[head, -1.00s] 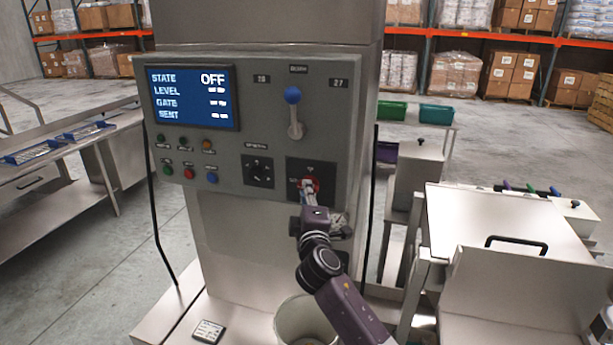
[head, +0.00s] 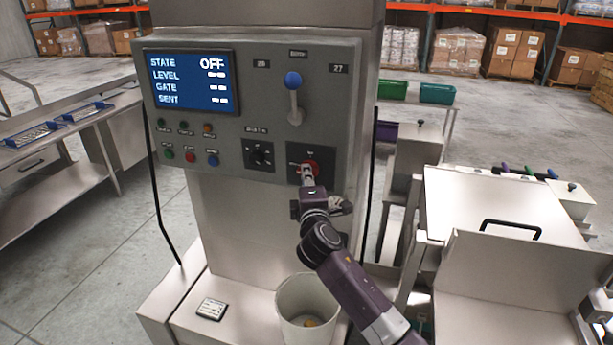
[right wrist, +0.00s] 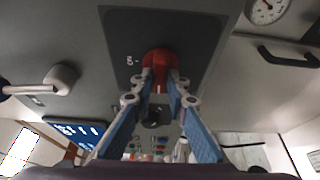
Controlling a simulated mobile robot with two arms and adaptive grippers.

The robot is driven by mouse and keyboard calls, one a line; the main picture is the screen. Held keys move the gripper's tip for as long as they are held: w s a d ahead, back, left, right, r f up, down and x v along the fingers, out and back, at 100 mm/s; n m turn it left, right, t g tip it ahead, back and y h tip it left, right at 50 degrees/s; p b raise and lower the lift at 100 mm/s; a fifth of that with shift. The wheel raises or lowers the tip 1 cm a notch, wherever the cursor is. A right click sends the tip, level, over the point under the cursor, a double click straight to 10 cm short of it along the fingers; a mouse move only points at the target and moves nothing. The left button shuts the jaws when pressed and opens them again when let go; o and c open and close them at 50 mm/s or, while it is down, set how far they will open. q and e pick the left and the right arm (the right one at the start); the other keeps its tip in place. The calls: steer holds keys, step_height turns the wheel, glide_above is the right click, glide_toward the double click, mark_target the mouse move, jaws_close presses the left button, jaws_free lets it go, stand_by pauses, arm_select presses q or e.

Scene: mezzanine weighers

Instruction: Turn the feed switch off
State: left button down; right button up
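The grey control panel (head: 225,135) has a blue display (head: 190,82) whose top line reads STATE OFF. At the panel's lower right a red rotary switch (head: 312,166) sits on a dark plate; its label is too small to read. My right gripper (head: 307,178) is at this switch from below and partly covers it. In the right wrist view its two fingers (right wrist: 162,88) close in on both sides of the red knob (right wrist: 160,58), with the tips against its lower part. My left gripper is out of view.
A blue-knobbed lever (head: 293,95) stands above the switch, and a black selector (head: 259,155) is left of it. Small coloured buttons (head: 190,157) lie farther left. A pale bucket (head: 290,300) stands below my right arm. A steel bin with a lid (head: 490,205) is at the right.

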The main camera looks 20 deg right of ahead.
steer(key=o, duration=0.4)
steer(key=shift+f, duration=0.1)
steer(key=shift+c, duration=0.2)
steer(key=v, duration=1.2)
